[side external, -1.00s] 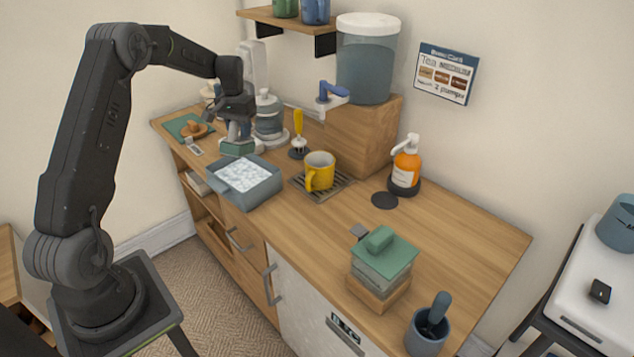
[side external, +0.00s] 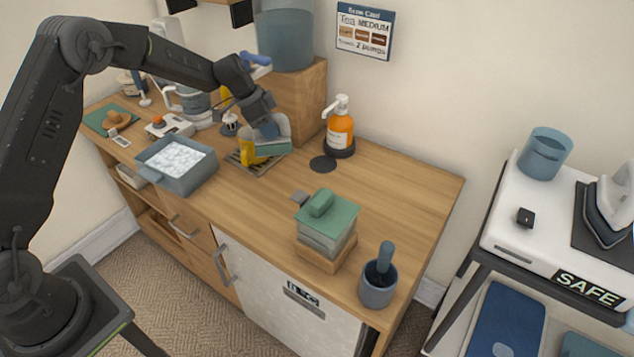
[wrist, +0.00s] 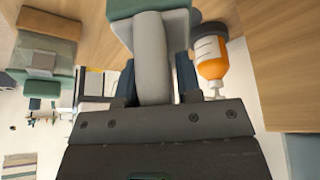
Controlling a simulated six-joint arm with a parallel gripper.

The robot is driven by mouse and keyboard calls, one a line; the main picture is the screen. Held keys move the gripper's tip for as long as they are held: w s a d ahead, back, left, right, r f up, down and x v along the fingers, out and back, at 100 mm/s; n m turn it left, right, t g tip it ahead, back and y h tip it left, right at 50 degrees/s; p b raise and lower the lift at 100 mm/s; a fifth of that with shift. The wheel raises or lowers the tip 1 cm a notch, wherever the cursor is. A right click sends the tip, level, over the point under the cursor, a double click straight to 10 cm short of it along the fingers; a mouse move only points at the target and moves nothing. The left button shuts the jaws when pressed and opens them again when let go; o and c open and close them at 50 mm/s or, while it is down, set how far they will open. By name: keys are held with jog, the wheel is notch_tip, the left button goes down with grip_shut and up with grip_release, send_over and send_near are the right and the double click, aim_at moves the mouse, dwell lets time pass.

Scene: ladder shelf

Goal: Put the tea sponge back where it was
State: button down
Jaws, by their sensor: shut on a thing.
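My gripper (side external: 268,131) is shut on the grey arched handle (wrist: 152,60) of a green-based thing, which I take to be the tea sponge (side external: 279,148). I cannot tell whether the two touch. In the wrist view, the handle lies between my fingers and the green base (wrist: 178,28) is beyond them. A small white stand (side external: 172,128) with an orange-red part sits on the counter left of the mug, with nothing green on it.
A grey basin (side external: 181,184) with white foamy contents is at the front left. An orange pump bottle (side external: 340,132) stands behind a dark round pad (side external: 322,163). A green-lidded box (side external: 328,228) and a grey mortar (side external: 377,291) are at the front right.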

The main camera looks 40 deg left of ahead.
jog(key=shift+w+d+f, duration=0.8)
jog(key=shift+d+f, duration=1)
jog(key=shift+f, duration=0.05)
jog(key=shift+w+d+f, duration=0.75)
jog(key=shift+d+f, duration=1.05)
jog(key=shift+d, duration=0.05)
jog(key=shift+w+d+f, duration=0.8)
jog(key=shift+d+f, duration=1)
jog(key=shift+f, duration=0.05)
jog(key=shift+f, duration=0.1)
jog(key=c, duration=0.8)
grip_release()
jog(key=v, duration=1.2)
jog(key=shift+r, duration=0.2)
